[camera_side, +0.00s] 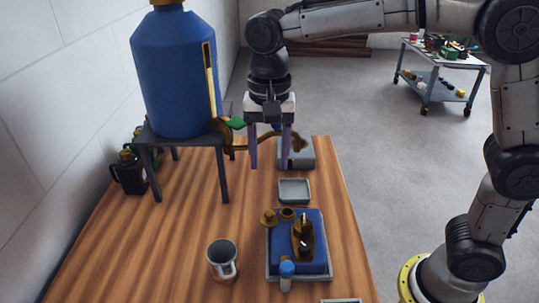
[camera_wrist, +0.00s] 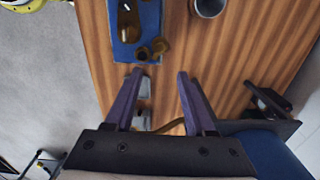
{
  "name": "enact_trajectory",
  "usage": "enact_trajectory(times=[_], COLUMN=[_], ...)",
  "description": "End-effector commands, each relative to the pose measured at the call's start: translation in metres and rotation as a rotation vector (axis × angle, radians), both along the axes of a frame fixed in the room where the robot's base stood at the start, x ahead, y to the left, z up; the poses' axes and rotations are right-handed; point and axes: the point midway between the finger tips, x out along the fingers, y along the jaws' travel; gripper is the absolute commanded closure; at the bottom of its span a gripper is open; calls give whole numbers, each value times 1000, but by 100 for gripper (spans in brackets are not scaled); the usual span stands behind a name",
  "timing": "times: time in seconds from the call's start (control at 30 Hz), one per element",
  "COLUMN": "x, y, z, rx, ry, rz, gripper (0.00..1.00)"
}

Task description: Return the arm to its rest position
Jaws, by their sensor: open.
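My gripper (camera_side: 271,152) hangs fingers-down above the far part of the wooden table, beside the brass spout of the blue tank. Its two purple-grey fingers are spread apart with nothing between them. In the wrist view my gripper (camera_wrist: 158,85) also shows open and empty over the table. My arm reaches in from the right of the side view, bent high above the floor. Part of the spout and the grey block under it lie behind my fingers.
The blue tank (camera_side: 180,75) stands on a dark stand (camera_side: 222,170) left of my gripper. A grey dish (camera_side: 294,190), a blue-topped tray (camera_side: 321,240) with brass parts and a mug (camera_side: 222,262) are on the table (camera_side: 165,245). A cart (camera_side: 440,75) stands far right.

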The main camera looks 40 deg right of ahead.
Motion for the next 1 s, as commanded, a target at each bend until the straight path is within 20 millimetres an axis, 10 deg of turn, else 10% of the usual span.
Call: enact_trajectory(times=[0.23,0.5,0.8,1.0], x=[-10,-93,-184,-198], y=[-32,-102,-139,-140], z=[37,66,19,-15], rx=[31,43,-91,-171], ry=[-86,-270,-454,-453], rz=[-72,-26,396,704], gripper=[45,45,45,45])
